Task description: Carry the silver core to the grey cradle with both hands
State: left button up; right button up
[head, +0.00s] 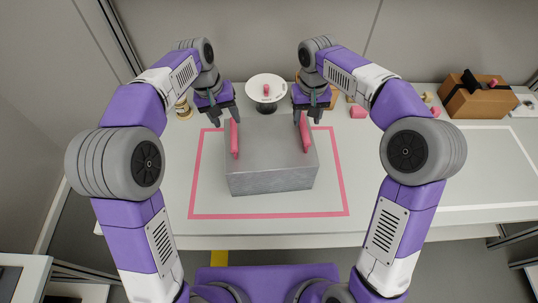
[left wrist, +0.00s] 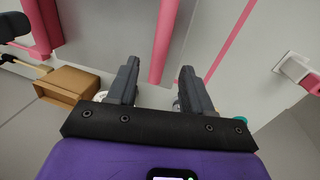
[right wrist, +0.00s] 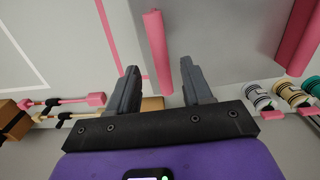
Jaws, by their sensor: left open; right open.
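The silver core (head: 270,165) is a grey metallic block on the table inside a pink outlined rectangle. It has a pink bar handle on its left side (head: 234,138) and another on its right side (head: 304,132). My left gripper (head: 223,118) is open at the far end of the left handle, which shows between its fingers in the left wrist view (left wrist: 161,45). My right gripper (head: 306,117) is open at the far end of the right handle, which shows between its fingers in the right wrist view (right wrist: 157,50). I cannot make out a grey cradle.
A round white stand (head: 266,84) with a pink piece stands behind the core. A brown box (head: 480,102) is at the back right. Several small spools and pink-ended tools line the back edge. The white-outlined table area (head: 490,165) on the right is clear.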

aim_at(233, 130)
pick_arm(q)
jog(key=shift+s+r, duration=0.15)
pick_arm(e)
jog(key=shift+s+r, duration=0.15)
pick_arm(q)
jog(key=shift+d+f, duration=0.25)
jog(key=shift+f, duration=1)
jog(key=shift+d+f, duration=0.25)
jog(key=shift+f, duration=1.05)
jog(key=shift+d+f, duration=0.25)
jog(key=shift+f, duration=1)
pick_arm(e)
jog(key=shift+f, duration=3.85)
pick_arm(q)
grip_shut()
pick_arm(e)
grip_shut()
pick_arm(q)
jog(key=shift+r, duration=0.15)
pick_arm(e)
jog(key=shift+r, duration=0.1)
